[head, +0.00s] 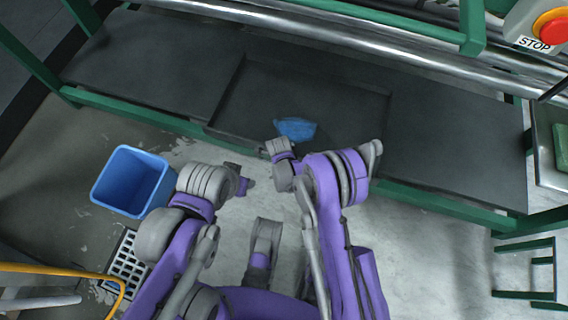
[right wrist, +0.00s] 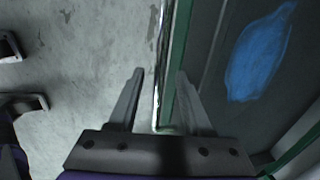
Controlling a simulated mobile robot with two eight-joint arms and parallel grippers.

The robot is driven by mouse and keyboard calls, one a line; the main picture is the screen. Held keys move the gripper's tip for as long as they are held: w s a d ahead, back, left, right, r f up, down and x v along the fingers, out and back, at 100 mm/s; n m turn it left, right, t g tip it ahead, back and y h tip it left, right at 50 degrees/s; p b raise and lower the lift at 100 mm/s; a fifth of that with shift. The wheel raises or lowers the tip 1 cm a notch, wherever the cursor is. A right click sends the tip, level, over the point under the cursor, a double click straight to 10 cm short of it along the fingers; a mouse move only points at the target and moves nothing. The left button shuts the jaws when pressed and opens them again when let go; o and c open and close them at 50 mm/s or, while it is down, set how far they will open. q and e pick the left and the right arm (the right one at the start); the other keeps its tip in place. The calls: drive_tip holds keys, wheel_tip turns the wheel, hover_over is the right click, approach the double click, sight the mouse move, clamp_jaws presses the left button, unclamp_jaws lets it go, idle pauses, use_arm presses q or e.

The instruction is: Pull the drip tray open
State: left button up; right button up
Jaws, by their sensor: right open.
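The drip tray (head: 330,85) is a dark, shallow, rectangular tray under the rollers, set in the dark deck behind a green front rail. A blue patch of dye (head: 296,129) lies in it near the front; it also shows in the right wrist view (right wrist: 258,55). My right gripper (head: 272,149) is at the tray's front edge. In the right wrist view my right gripper (right wrist: 158,74) is open, with a thin shiny strip (right wrist: 160,50) along the front edge running between its fingers. My left gripper (head: 249,185) hangs in front of the rail, away from the tray; its jaws are unclear.
A blue bin (head: 132,181) and a floor drain grate (head: 130,262) are at the left. Metal rollers (head: 330,35) run above the tray. A red stop button (head: 553,28) is at the top right. The concrete floor before the rail is mostly clear.

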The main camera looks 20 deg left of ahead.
drive_tip(key=shift+c, duration=0.3)
clamp_jaws()
idle(1.2)
